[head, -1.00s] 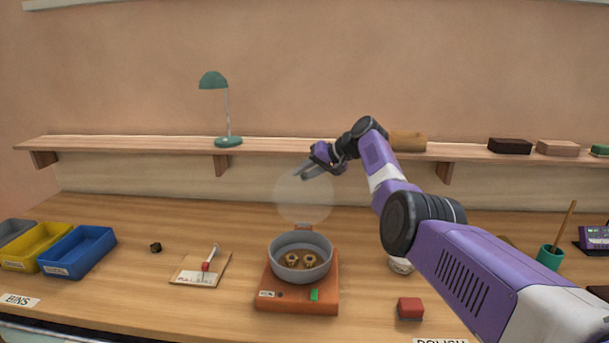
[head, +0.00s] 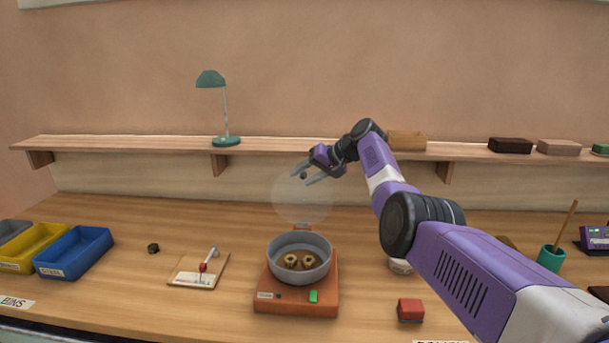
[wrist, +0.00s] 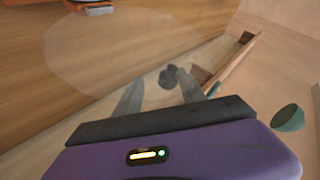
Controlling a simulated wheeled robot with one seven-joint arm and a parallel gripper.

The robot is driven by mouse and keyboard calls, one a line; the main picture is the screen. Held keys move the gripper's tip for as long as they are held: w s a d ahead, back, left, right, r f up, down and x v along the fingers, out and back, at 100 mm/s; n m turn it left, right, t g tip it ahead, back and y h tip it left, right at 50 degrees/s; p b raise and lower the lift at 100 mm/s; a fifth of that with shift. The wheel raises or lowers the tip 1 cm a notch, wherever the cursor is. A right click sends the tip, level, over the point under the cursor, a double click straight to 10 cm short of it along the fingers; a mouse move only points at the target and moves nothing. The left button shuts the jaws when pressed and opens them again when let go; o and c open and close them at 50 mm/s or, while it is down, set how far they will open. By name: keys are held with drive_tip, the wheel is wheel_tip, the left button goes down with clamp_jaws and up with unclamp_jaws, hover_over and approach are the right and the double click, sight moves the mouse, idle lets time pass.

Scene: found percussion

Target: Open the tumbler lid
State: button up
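The tumbler (head: 298,297) is an orange base with a grey round pan (head: 300,273) on top. Its clear round lid (head: 301,205) stands up at the back of the pan, above an orange hinge, so the pan is uncovered. A dark knob (head: 303,175) sits at the lid's upper edge; it also shows in the wrist view (wrist: 169,76). My gripper (head: 301,174) is open, with its fingers apart on either side of the knob. I cannot tell whether either finger touches it. Two brass-coloured pieces (head: 299,262) lie in the pan.
A wall shelf (head: 120,149) with a green lamp (head: 226,141) runs behind my gripper. Blue (head: 74,252) and yellow (head: 32,246) bins stand at the left. A small board (head: 199,270) lies left of the tumbler, a red block (head: 410,309) right of it.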

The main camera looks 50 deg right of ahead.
drive_tip(key=shift+r, duration=0.15)
idle(0.5)
drive_tip(key=shift+r, duration=0.1)
drive_tip(key=shift+s+r, duration=0.15)
drive_tip(key=shift+s, duration=0.05)
drive_tip(key=b+v, duration=0.1)
drive_tip(key=v, duration=0.6)
drive_tip(key=shift+s, duration=0.1)
idle(0.4)
